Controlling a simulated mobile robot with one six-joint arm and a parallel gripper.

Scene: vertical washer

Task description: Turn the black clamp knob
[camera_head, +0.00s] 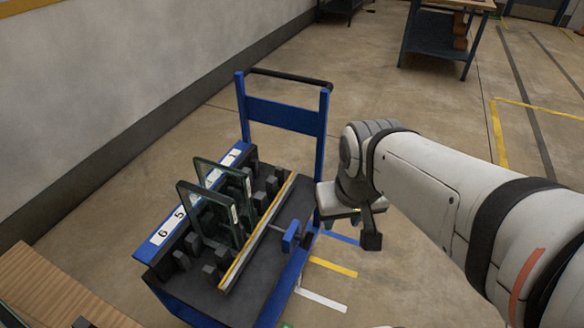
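A blue cart (287,115) carries a dark bed with a clamp on its right side. The clamp has a thin rod and a blue block (291,236) beside a long yellow-edged bar (258,236). A small dark shape (308,239) just right of the blue block appears to be the black clamp knob; its outline is hard to make out. My gripper (356,226) hangs at the end of my arm, right of the cart and the knob in the picture. A dark finger shows low on its right; the other finger is unclear, so its opening cannot be told. No contact with the knob is visible.
Two upright framed glass panes (208,214) stand among dark posts on the cart, near a white numbered strip (165,229). The cart's handle (290,77) rises at the far end. A wooden surface (45,290) is at lower left.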

